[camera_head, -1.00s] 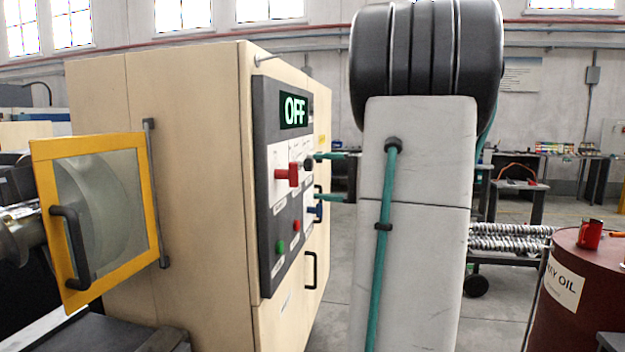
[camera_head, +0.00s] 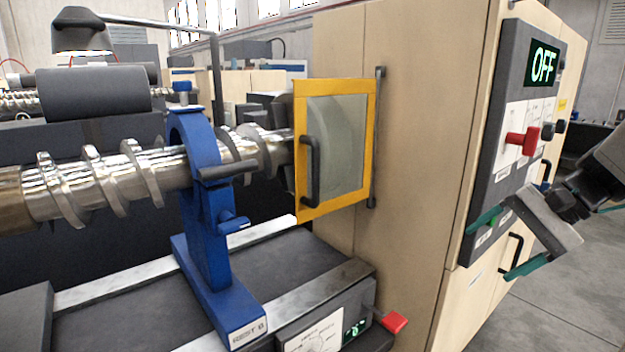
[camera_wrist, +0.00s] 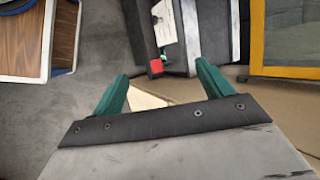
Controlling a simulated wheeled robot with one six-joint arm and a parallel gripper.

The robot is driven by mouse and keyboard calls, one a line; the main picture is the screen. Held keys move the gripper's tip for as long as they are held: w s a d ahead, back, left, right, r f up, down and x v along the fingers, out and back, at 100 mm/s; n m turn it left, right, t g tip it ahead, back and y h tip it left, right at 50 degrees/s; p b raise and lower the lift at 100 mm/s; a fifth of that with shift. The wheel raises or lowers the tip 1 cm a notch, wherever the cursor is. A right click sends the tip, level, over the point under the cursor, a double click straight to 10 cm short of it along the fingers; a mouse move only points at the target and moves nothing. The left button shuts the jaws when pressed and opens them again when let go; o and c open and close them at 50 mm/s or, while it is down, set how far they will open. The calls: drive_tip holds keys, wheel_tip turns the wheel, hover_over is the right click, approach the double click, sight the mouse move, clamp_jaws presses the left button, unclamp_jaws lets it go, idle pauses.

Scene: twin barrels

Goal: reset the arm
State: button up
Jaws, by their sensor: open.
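My gripper (camera_head: 497,246) is at the right of the head view, in front of the beige machine's control panel (camera_head: 497,150). Its two green fingers are spread apart with nothing between them. The lower part of the panel is partly hidden behind it. In the wrist view my gripper (camera_wrist: 160,88) also shows open and empty. The panel display reads OFF (camera_head: 543,64), and a red switch (camera_head: 523,140) sits below it.
A beige cabinet (camera_head: 410,130) carries a yellow-framed guard door (camera_head: 334,150). At left, a steel screw shaft (camera_head: 90,185) passes through a blue rest (camera_head: 205,230). A red-handled lever (camera_head: 394,322) juts out at the bed's front. Open floor (camera_head: 560,300) lies at lower right.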

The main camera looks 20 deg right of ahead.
drive_tip(key=s+a+f+n+g+h, duration=0.1)
drive_tip(key=s+a+n+h, duration=0.2)
drive_tip(key=a+n, duration=0.3)
drive_tip(key=s+a+f+n+g+h, duration=0.1)
drive_tip(key=s+a+n, duration=0.4)
drive_tip(key=a, duration=0.6)
drive_tip(key=s+g+h, duration=0.1)
drive_tip(key=h, duration=0.1)
drive_tip(key=shift+a+f+n+h, duration=0.2)
drive_tip(key=shift+n+h, duration=0.1)
drive_tip(key=shift+n, duration=0.1)
